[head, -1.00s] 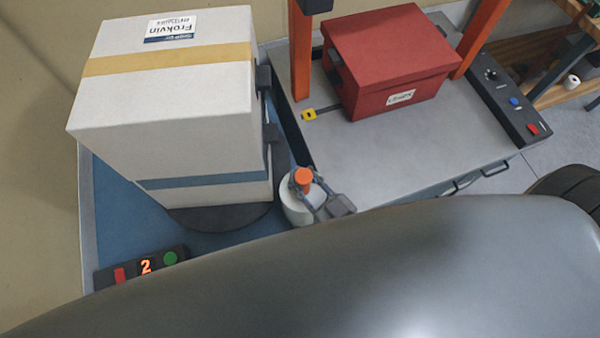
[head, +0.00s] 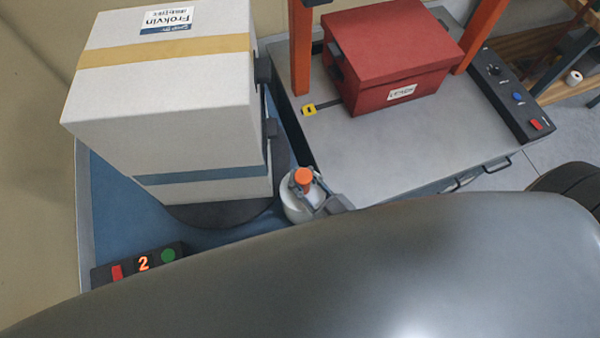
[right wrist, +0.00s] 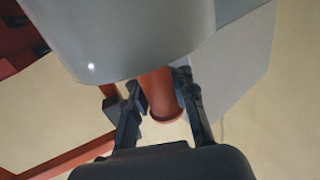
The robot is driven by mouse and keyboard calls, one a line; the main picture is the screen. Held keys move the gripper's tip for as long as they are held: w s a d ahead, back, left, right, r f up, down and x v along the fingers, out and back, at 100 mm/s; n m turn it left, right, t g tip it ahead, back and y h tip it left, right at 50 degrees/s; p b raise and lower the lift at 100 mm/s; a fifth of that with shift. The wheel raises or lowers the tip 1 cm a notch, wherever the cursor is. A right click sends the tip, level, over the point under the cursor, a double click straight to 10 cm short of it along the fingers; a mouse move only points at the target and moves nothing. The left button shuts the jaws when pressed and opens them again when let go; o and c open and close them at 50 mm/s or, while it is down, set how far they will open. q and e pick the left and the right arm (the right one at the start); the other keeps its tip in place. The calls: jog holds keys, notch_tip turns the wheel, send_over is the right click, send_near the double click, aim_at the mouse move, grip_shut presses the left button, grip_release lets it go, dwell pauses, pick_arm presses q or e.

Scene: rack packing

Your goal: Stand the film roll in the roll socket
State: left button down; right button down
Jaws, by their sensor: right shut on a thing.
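The film roll is a pale cylinder (head: 295,210) with an orange core end (head: 303,175) sticking out of its top. It is at the right edge of the blue surface, beside the big white box. My right gripper (head: 304,184) is shut on the orange core. In the right wrist view, the two dark fingers (right wrist: 158,100) are on either side of the orange core (right wrist: 158,90), and the pale roll body (right wrist: 120,35) fills the top. I cannot tell whether the roll's lower end touches anything. I cannot make out the roll socket. My left gripper is out of view.
A tall white box (head: 165,110) stands on a dark round turntable (head: 215,214). A red lidded box (head: 395,60) sits on a grey table (head: 400,130) between orange posts. A control box with a lit 2 (head: 143,263) is at lower left. My grey body covers the foreground.

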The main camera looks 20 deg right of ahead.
jog(key=shift+r, duration=0.1)
jog(key=c, duration=1)
grip_release()
jog(key=shift+s+f, duration=0.1)
jog(key=shift+f, duration=0.1)
jog(key=v, duration=1.2)
jog(key=shift+r, duration=0.15)
jog(key=s+d+f+g+h, duration=0.1)
jog(key=d+f+g, duration=0.15)
jog(key=f, duration=0.75)
jog(key=s+d+f+g+h, duration=0.1)
jog(key=d+f+g+h, duration=0.15)
jog(key=f, duration=0.75)
jog(key=s+d+f+g+h, duration=0.1)
jog(key=f+g, duration=0.2)
jog(key=f, duration=0.7)
jog(key=s+d+f+g, duration=0.1)
jog(key=s+f+g, duration=0.1)
jog(key=s+f, duration=0.2)
jog(key=s+d+f+m+g+h, duration=0.1)
jog(key=s+f+g, duration=0.2)
jog(key=f, duration=0.2)
jog(key=s+d+f+m+g+h, duration=0.1)
jog(key=s+f+g, duration=0.1)
jog(key=s+f, duration=0.2)
jog(key=shift+s+d+f+g, duration=0.25)
jog(key=shift+s+f+g, duration=0.1)
jog(key=shift+f, duration=0.25)
